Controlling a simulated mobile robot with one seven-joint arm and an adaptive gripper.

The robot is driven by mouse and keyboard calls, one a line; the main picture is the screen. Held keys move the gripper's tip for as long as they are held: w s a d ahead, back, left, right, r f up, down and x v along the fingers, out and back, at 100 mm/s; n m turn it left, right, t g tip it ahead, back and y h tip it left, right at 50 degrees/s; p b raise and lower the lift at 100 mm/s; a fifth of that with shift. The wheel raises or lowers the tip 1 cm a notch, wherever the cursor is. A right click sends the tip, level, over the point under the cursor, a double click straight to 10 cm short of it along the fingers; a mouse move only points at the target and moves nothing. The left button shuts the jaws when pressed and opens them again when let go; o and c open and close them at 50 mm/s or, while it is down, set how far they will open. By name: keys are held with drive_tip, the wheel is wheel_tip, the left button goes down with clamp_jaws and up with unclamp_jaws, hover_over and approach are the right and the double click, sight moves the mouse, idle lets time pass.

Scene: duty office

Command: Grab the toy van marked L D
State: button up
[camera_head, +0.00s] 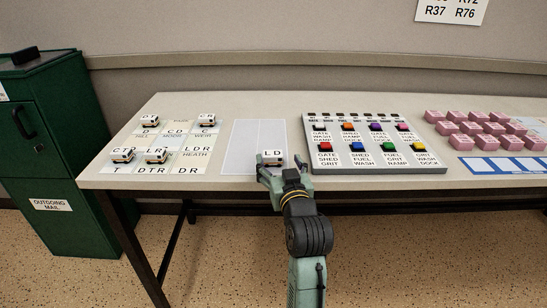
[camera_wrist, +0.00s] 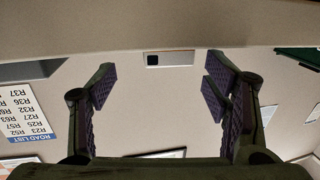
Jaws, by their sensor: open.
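The toy van marked L D (camera_head: 271,158) is small and white with a dark lower edge. In the head view it sits at the front edge of a pale grey sheet (camera_head: 255,130) on the table. My gripper (camera_head: 281,166) is at the table's front edge, its fingers spread close by the van; contact cannot be told. In the wrist view my gripper (camera_wrist: 160,85) is open with nothing between the fingers. A small white block with a dark square (camera_wrist: 170,59) shows beyond them; I cannot tell whether it is the van.
Several other toy vans (camera_head: 122,155) stand on a lettered sheet (camera_head: 190,140) at left. A button panel (camera_head: 366,182) is close right of my gripper. Pink blocks (camera_head: 468,143) lie farther right. A green cabinet (camera_head: 60,140) stands beyond the table's left end.

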sight(274, 157)
drive_tip(key=x, duration=0.2)
drive_tip(key=p+x, duration=0.1)
drive_tip(key=x, duration=0.2)
drive_tip(key=shift+a, duration=0.4)
drive_tip(key=c, duration=1.2)
drive_tip(key=shift+c, duration=0.5)
